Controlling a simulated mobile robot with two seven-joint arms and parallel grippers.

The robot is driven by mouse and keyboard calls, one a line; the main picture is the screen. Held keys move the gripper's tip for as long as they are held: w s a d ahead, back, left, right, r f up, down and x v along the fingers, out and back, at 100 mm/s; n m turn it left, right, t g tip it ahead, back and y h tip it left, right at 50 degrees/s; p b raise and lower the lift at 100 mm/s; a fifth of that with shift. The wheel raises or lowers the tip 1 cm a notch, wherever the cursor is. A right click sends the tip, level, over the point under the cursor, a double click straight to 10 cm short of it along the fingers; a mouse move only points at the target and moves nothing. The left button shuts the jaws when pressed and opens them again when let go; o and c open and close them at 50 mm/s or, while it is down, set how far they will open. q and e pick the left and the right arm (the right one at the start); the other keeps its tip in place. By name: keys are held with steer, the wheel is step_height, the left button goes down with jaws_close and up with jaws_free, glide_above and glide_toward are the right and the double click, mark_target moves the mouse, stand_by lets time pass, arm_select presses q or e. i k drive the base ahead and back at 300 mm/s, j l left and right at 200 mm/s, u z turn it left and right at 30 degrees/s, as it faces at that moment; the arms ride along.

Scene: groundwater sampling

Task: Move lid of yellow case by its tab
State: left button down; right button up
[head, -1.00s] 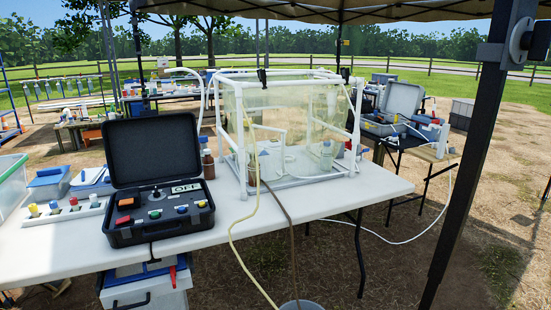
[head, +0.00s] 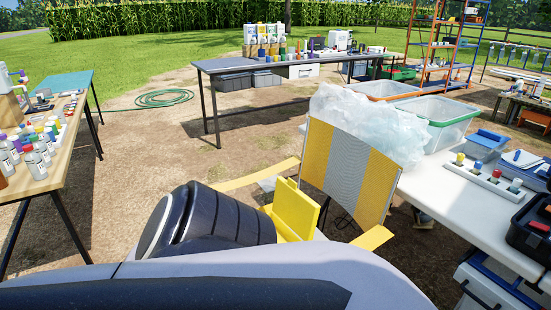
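A yellow case (head: 295,214), partly seen, rests on a yellow-and-grey striped folding chair (head: 345,165). Its raised yellow panel, which looks like the lid, stands upright and faces me. A small tab (head: 292,184) shows at the panel's top edge. The lower part of the case is hidden behind my own arm, which fills the bottom of the view. Neither gripper is in view, so I cannot see what either one holds.
A white table (head: 445,205) at right holds a rack of coloured-cap bottles (head: 485,180) and a black case (head: 534,228). Clear bins (head: 440,120) and bagged ice (head: 365,120) lie behind the chair. A bottle-laden wooden table (head: 60,150) is at left. Bare ground lies between.

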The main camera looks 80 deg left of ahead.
mark_target(296, 209)
steer(key=u, duration=2.35)
steer(key=i+l, duration=0.35)
steer(key=i, duration=0.2)
steer(key=i+l, duration=0.35)
steer(key=i, duration=0.2)
steer(key=u, duration=0.45)
steer(key=i+l+u, duration=0.1)
steer(key=u, duration=0.4)
steer(key=l+u, duration=0.1)
steer(key=u, duration=0.35)
steer(key=i+l, duration=0.05)
